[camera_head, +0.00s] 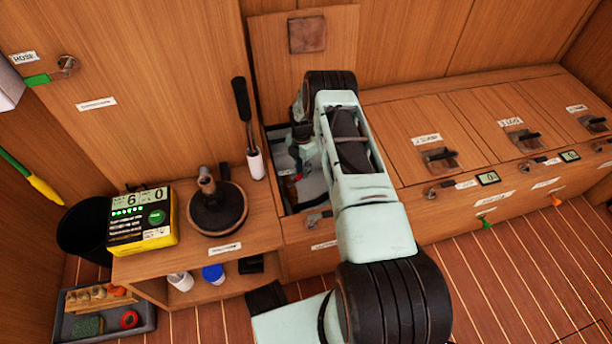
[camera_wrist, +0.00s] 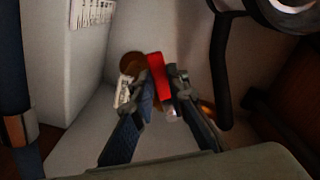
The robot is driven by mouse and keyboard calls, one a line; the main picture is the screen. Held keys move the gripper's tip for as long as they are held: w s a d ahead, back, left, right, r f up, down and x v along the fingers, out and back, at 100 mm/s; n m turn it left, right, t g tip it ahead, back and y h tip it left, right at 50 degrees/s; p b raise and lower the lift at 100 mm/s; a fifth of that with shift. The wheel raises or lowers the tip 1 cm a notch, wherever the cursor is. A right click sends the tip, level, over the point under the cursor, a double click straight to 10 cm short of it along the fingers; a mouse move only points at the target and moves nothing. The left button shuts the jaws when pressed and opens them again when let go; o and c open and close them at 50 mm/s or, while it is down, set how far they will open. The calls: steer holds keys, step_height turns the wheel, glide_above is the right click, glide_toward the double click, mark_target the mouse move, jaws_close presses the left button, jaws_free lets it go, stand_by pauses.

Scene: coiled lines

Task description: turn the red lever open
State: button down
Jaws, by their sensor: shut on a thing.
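The red lever (camera_wrist: 156,66) shows in the wrist view as a short red bar, with a round brass-coloured part (camera_wrist: 131,65) just to its left. My gripper (camera_wrist: 164,82) is shut on the red lever, with one finger on each side of it. The fingers hide the lever's lower part. In the head view a small bit of red (camera_head: 298,177) shows inside the open locker, beside my arm. My gripper is down in that locker there, mostly hidden by my arm.
The locker's raised lid (camera_head: 270,70) stands behind my arm. In the wrist view a dark hose (camera_wrist: 220,70) runs close on the right, and a white labelled box (camera_wrist: 75,60) stands on the left. A black-handled lever (camera_head: 242,100) rises beside the locker opening.

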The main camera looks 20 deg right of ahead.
steer(key=shift+w+a+n, duration=0.35)
steer(key=shift+w+n, duration=0.05)
steer(key=shift+n, duration=0.5)
steer(key=shift+w+a+n, duration=0.35)
steer(key=shift+w+n, duration=0.05)
steer(key=shift+n, duration=0.5)
steer(key=shift+w+a+n, duration=0.35)
steer(key=shift+w+n, duration=0.05)
steer(key=shift+n, duration=0.5)
steer(key=c, duration=1.9)
jaws_free()
step_height(320, 180, up, 12)
